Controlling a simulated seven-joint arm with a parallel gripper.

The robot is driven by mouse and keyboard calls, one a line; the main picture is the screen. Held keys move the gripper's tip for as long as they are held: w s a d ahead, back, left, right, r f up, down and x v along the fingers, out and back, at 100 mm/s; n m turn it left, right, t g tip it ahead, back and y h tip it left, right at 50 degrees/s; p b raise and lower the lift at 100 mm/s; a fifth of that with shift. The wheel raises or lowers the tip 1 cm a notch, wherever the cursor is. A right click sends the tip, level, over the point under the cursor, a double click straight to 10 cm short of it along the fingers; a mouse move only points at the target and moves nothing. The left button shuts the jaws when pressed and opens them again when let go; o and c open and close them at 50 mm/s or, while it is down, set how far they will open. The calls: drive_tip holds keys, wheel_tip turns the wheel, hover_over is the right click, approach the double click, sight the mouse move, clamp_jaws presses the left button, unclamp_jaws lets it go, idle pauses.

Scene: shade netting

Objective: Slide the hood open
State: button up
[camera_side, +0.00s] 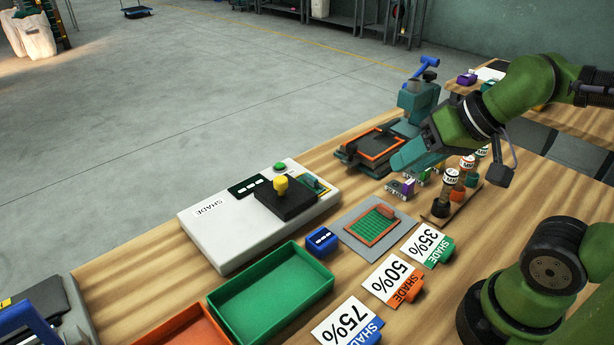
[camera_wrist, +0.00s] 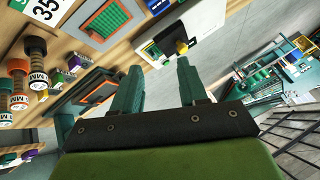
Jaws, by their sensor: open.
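The hood (camera_side: 286,207) is a black plate with a yellow knob (camera_side: 281,184) on top. It lies on a white box (camera_side: 222,232) marked SHADE, toward the box's right end. Beside it, part of a green and yellow recess (camera_side: 314,185) shows. In the wrist view, the yellow knob (camera_wrist: 183,47) shows just beyond the fingertips, and the hood is partly hidden behind it. My gripper (camera_side: 402,166) is above the bench, to the right of the box and well apart from the hood. In the wrist view, its teal fingers (camera_wrist: 157,80) are spread with nothing between them.
A green tray (camera_side: 272,300) and a small blue block (camera_side: 322,241) sit in front of the box. A grey plate with a green net (camera_side: 374,232) lies to their right. An orange-framed press (camera_side: 374,148), labelled spools (camera_side: 450,182) and shade-percent cards (camera_side: 395,278) stand nearby.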

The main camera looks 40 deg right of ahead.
drive_tip(key=shift+o, duration=1.6)
drive_tip(key=shift+a+f, duration=0.15)
drive_tip(key=shift+f, duration=0.1)
drive_tip(key=r+n+g+h, duration=0.1)
drive_tip(key=g+h, duration=0.1)
drive_tip(key=g, duration=0.5)
hover_over(281, 180)
wheel_tip(281, 180, down, 16)
drive_tip(key=shift+r, duration=0.15)
clamp_jaws()
